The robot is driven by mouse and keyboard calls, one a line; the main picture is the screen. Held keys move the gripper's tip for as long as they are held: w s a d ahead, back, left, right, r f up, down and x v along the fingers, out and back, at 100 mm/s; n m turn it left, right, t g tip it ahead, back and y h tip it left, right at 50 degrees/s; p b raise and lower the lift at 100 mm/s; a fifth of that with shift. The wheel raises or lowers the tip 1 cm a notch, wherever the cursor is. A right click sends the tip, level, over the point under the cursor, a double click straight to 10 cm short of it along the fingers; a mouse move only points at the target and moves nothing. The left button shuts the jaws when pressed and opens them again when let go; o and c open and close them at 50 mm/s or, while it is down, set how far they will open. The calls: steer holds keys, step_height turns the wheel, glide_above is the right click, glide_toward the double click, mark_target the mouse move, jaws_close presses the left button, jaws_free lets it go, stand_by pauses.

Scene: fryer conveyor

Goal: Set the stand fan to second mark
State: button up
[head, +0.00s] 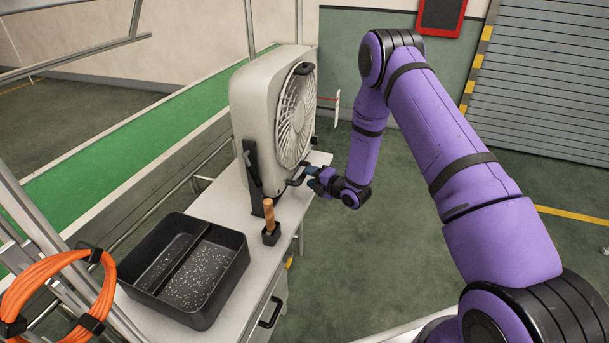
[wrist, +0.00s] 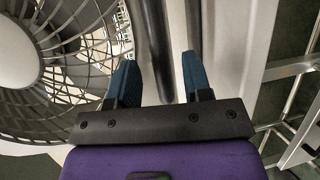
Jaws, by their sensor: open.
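The stand fan (head: 262,110) is a pale box with a round grille, upright on the table; its grille (head: 297,115) faces right. A black handle (head: 303,69) is at its top front and a dark bracket (head: 252,165) is on its side. My gripper (head: 309,175) is open beside the fan's lower front, close to a small dark part there. In the wrist view, my gripper (wrist: 159,62) has two blue fingers apart. The fan grille (wrist: 60,70) lies left of them, and a dark bar (wrist: 154,40) shows between them. Contact and the fan's setting marks cannot be made out.
The white table (head: 217,193) also bears a black two-part tray (head: 240,262) and a wooden-handled tool in a black holder (head: 270,236). A green conveyor (head: 130,127) runs behind. An orange cable coil (head: 60,290) hangs at lower left. The floor to the right is clear.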

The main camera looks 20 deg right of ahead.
steer(key=shift+x, duration=1.75)
jaws_close()
